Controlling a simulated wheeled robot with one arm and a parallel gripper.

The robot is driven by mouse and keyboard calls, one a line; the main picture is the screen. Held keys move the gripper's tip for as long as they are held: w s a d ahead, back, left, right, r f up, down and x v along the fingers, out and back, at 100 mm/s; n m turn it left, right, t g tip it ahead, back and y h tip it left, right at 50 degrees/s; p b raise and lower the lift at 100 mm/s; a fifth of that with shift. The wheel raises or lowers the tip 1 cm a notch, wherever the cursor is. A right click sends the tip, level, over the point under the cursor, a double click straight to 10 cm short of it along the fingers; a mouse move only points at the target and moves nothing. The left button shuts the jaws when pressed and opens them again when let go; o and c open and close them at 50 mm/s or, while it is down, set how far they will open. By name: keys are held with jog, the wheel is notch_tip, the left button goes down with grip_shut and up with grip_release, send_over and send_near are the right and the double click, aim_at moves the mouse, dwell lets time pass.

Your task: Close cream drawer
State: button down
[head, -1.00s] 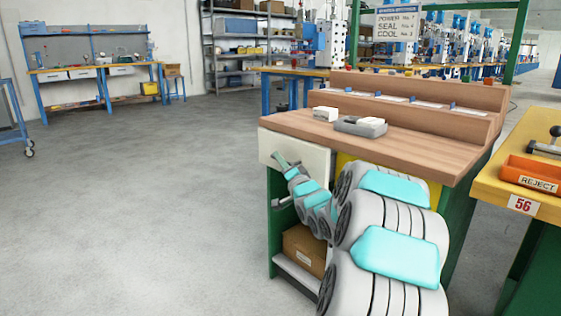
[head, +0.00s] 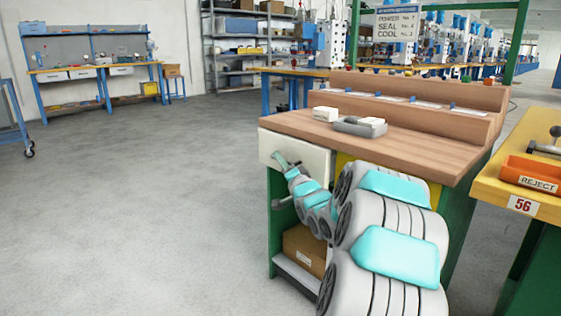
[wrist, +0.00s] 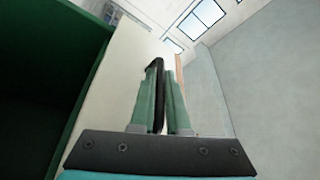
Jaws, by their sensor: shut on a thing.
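The cream drawer (head: 313,160) is at the front left of the wooden-topped bench, just under its top. Its front panel also shows in the wrist view (wrist: 112,88) as a pale face. My gripper (head: 281,160) is at the drawer's front. In the wrist view its two green fingers (wrist: 161,97) are close together, shut on a dark handle (wrist: 153,85). In the head view the fingers partly hide the handle area. I cannot tell exactly how far the drawer stands out from the bench.
The wooden bench top (head: 420,150) carries a grey tray (head: 360,127) and a pale block (head: 325,114). A cardboard box (head: 304,250) sits on the shelf below. A yellow table with an orange reject bin (head: 530,172) stands at the right.

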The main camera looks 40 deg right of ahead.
aim_at(288, 155)
jog(key=d+p, duration=0.2)
jog(key=d, duration=0.1)
jog(key=shift+w+d+r+p, duration=0.15)
jog(key=shift+r+p, duration=0.05)
jog(key=shift+p, duration=0.15)
jog(key=shift+d+f, duration=0.15)
jog(key=shift+d, duration=0.25)
jog(key=c, duration=0.9)
grip_release()
jog(key=shift+d, duration=0.1)
jog(key=shift+f, duration=0.1)
